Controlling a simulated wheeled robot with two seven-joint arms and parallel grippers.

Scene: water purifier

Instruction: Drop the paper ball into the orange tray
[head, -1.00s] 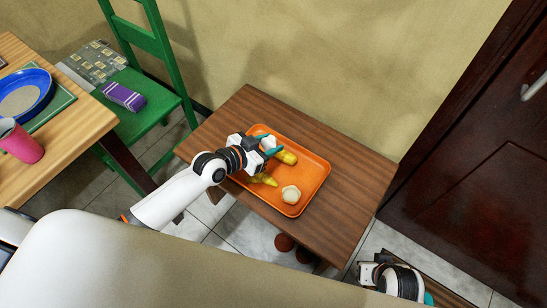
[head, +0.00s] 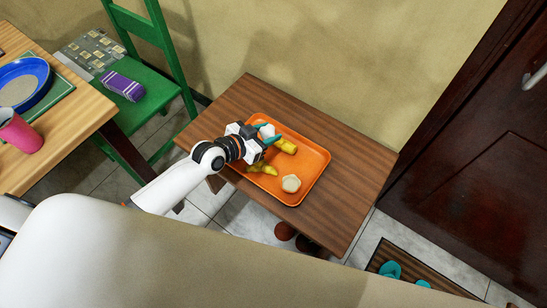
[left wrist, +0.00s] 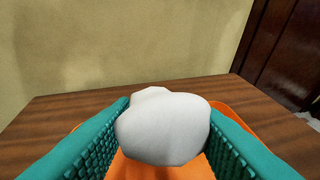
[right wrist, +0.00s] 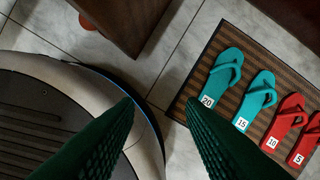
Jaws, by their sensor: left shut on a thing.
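The white paper ball (left wrist: 162,125) is pinched between the green fingers of my left gripper (left wrist: 165,135) in the left wrist view. In the head view the paper ball (head: 267,131) and my left gripper (head: 268,138) are over the far left part of the orange tray (head: 315,160). The exact height above the tray is hard to tell. Yellow pieces (head: 286,146) and a pale round item (head: 291,184) lie in the tray. My right gripper (right wrist: 160,110) shows in the right wrist view with its fingers apart and empty, above the floor.
The tray rests on a brown wooden table (head: 350,165) by the wall. A green chair (head: 150,95) and a lighter table (head: 70,110) stand at left. Teal and red numbered slippers (right wrist: 256,98) lie on a striped mat (right wrist: 205,65). A dark door is at right.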

